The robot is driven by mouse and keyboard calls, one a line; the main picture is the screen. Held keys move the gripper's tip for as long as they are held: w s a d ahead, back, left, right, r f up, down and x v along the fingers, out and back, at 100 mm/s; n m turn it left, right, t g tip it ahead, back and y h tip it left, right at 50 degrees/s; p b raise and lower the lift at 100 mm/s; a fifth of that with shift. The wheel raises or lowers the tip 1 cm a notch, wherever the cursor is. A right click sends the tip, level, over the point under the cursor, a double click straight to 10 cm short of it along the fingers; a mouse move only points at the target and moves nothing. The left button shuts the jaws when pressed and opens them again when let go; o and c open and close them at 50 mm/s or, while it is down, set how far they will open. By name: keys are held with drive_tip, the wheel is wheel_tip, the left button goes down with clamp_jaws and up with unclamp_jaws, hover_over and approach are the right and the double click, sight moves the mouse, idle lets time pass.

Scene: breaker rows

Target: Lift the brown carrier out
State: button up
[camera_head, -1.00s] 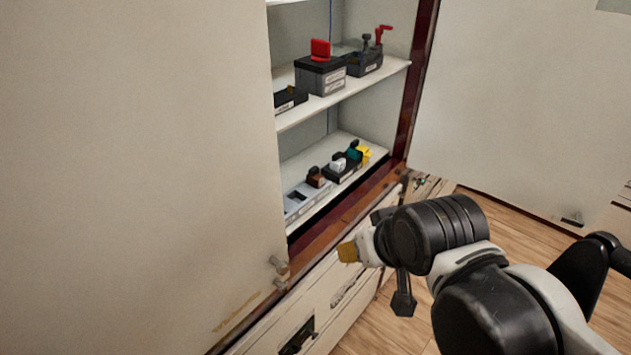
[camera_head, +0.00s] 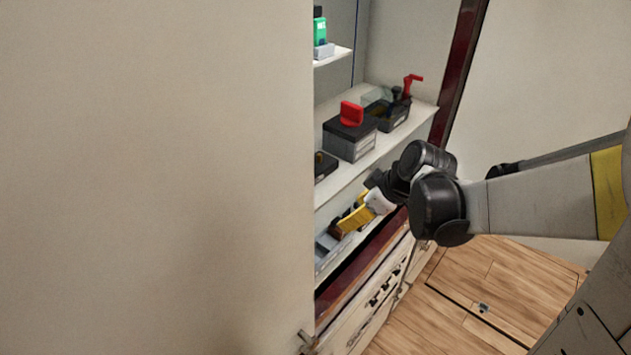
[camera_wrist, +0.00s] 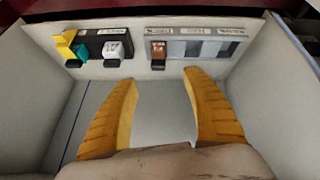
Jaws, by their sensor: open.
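The brown carrier (camera_wrist: 158,52) sits in the left slot of a grey holder (camera_wrist: 198,47) in the wrist view. A small brown piece, likely the same carrier, shows at my fingertips in the head view (camera_head: 334,231). My gripper (camera_wrist: 162,78) has two yellow fingers spread apart with nothing between them. In the wrist view the carrier lies beyond the fingertips, between their lines and slightly left of centre. In the head view my gripper (camera_head: 345,226) reaches into the lower shelf, and my fingers and wrist hide part of that row.
A black holder (camera_wrist: 92,36) beside the grey one bears a white carrier (camera_wrist: 113,50), a teal one (camera_wrist: 81,52) and a yellow one (camera_wrist: 65,44). The upper shelf (camera_head: 345,182) with a red-topped box (camera_head: 349,140) is close above my wrist. A large pale panel (camera_head: 160,180) stands left.

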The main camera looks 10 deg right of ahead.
sight(338, 223)
drive_tip(key=b+x, duration=0.3)
drive_tip(key=x, duration=0.7)
drive_tip(key=shift+w+d+f, duration=0.1)
drive_tip(key=shift+f, duration=0.05)
drive_tip(key=shift+c, duration=0.2)
clamp_jaws()
